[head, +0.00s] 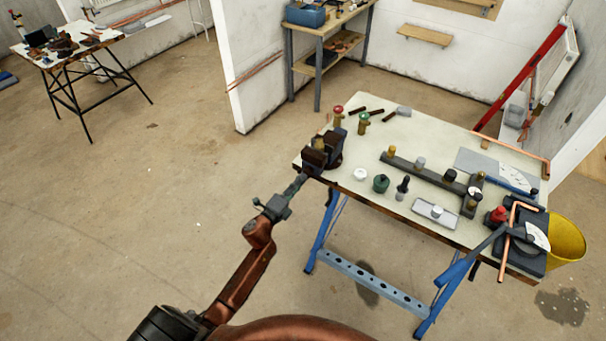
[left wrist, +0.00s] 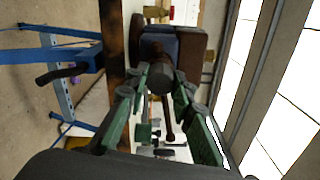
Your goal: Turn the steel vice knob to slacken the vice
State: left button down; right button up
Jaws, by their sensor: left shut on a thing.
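The vice (head: 322,150) is a dark block with brown jaws, fixed at the near left corner of the workbench. It also shows in the left wrist view (left wrist: 175,45). Its steel knob (left wrist: 160,80) is a round dark grey end facing the wrist camera, with a thin brown bar beside it. My left gripper (head: 300,183) reaches the front of the vice from the lower left. In the left wrist view its green fingers (left wrist: 160,84) are closed around the knob, one on each side. In the head view the fingers largely hide the knob. My right gripper is not in view.
The workbench (head: 445,226) holds red and green-topped valves (head: 362,122), a dark rail with fittings (head: 430,180), a white puck (head: 360,174) and a pipe bender (head: 525,240). A yellow bucket (head: 567,240) stands at the right. The floor left of the bench is clear.

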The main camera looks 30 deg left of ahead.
pick_arm(q)
jog(key=n+p, duration=0.2)
jog(key=n, duration=0.3)
jog(key=n+p, duration=0.3)
jog(key=n, duration=0.2)
jog(key=n+p, duration=0.3)
jog(key=n, duration=0.2)
jog(key=shift+r, duration=0.25)
jog(key=c, duration=2.1)
grip_release()
jog(key=shift+f+n, duration=0.15)
jog(key=shift+n, duration=0.45)
jog(key=shift+o, duration=1.3)
jog(key=shift+w+f, duration=0.1)
jog(key=shift+f, duration=0.15)
